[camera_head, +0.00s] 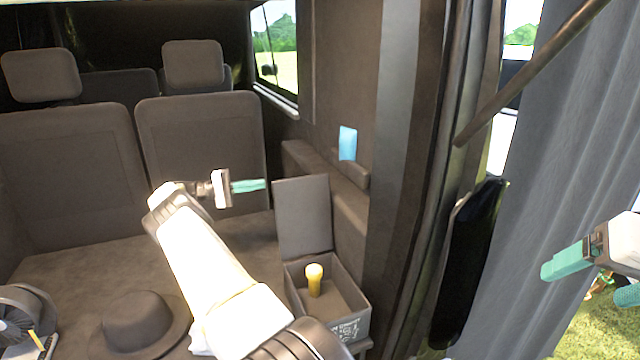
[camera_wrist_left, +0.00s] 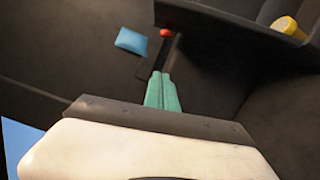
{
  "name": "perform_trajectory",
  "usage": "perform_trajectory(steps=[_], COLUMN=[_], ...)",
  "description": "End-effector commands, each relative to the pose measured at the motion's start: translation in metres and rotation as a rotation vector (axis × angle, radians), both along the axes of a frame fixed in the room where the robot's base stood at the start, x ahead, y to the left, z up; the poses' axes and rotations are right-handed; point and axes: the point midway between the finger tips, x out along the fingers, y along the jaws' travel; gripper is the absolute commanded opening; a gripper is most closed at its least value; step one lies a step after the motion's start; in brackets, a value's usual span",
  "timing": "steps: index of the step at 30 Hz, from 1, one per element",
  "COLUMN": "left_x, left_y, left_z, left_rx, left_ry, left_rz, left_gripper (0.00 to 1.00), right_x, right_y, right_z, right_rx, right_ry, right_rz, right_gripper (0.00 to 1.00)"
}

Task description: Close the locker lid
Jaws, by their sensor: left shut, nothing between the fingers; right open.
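The locker (camera_head: 357,328) is a small dark box on the right of the vehicle's cargo floor. Its lid (camera_head: 303,215) stands upright at the back, so the box is open. The shut fingers also show in the left wrist view (camera_wrist_left: 162,90). My right gripper (camera_head: 582,283) is open at the far right, outside by the grey curtain.
A dark hat (camera_head: 137,322) lies on the floor left of my left arm. A wheeled thing (camera_head: 22,318) is at the lower left. Seats (camera_head: 200,150) stand behind. A blue item (camera_head: 347,143) is on the side wall above the ledge, right of the lid.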

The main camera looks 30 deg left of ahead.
Motion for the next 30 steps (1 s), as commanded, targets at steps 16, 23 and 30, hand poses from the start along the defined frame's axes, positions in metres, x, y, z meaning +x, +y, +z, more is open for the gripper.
perform_trajectory(steps=[16, 23, 30], left_x=[0.045, 0.035, 0.032], left_y=[-0.077, -0.092, -0.097], left_z=[0.006, 0.009, 0.009], left_rx=[0.001, 0.002, 0.002], left_ry=[0.002, 0.001, 0.001], left_rz=[0.0, 0.0, 0.0], left_gripper=[0.0, 0.0, 0.0], right_x=[0.0, 0.0, 0.0], right_y=[0.0, 0.0, 0.0], right_z=[0.0, 0.0, 0.0], right_rx=[0.0, 0.0, 0.0], right_ry=[0.001, 0.001, 0.0], right_rz=[0.0, 0.0, 0.0], right_gripper=[0.8, 0.8, 0.8])
